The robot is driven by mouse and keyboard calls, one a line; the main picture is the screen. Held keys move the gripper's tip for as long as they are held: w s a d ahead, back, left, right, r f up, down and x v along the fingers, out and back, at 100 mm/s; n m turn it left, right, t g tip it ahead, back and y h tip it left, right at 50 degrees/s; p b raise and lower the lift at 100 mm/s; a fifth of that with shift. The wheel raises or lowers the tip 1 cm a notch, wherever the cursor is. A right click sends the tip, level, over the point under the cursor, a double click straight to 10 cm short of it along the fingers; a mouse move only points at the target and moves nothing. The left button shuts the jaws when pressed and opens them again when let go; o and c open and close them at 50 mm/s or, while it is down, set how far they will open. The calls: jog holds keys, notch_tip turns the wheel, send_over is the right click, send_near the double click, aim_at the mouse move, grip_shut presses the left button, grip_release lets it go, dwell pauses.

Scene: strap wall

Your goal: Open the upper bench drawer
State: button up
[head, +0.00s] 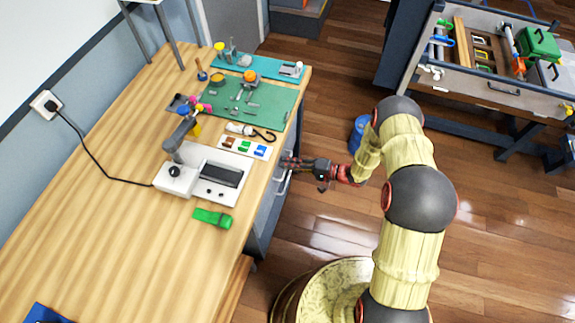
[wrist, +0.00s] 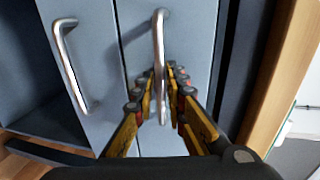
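The upper bench drawer (wrist: 190,30) is the blue-grey front nearest the wooden bench top in the wrist view, and it looks shut. Its metal bar handle (wrist: 160,35) runs lengthwise between the fingers of my gripper (wrist: 163,72). The fingers lie on either side of the bar, closer to it on the left, with a small gap at the right. I see no clear grip on it. In the head view my gripper (head: 287,162) reaches the bench's right side, below the top's edge, and its tips are partly hidden there.
A second drawer front with its own handle (wrist: 72,65) is beside it. The bench top (head: 110,245) holds a white device (head: 205,175), a green clamp-like object (head: 212,217) and a green mat (head: 250,100). A blue container (head: 358,135) stands behind my arm. Floor right of the bench is open.

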jog(key=shift+a, duration=0.1)
jog(key=shift+c, duration=1)
grip_shut()
jog(key=f+b+v, duration=0.2)
jog(key=f+v, duration=0.1)
jog(key=v, duration=1.1)
jog(key=d+f+b+v, duration=0.1)
jog(key=f+b+v, duration=0.1)
jog(key=v, duration=1.3)
jog(key=shift+s+d+f, duration=0.15)
jog(key=shift+s+f, duration=0.05)
jog(key=shift+f, duration=0.4)
jog(key=shift+o, duration=1)
grip_release()
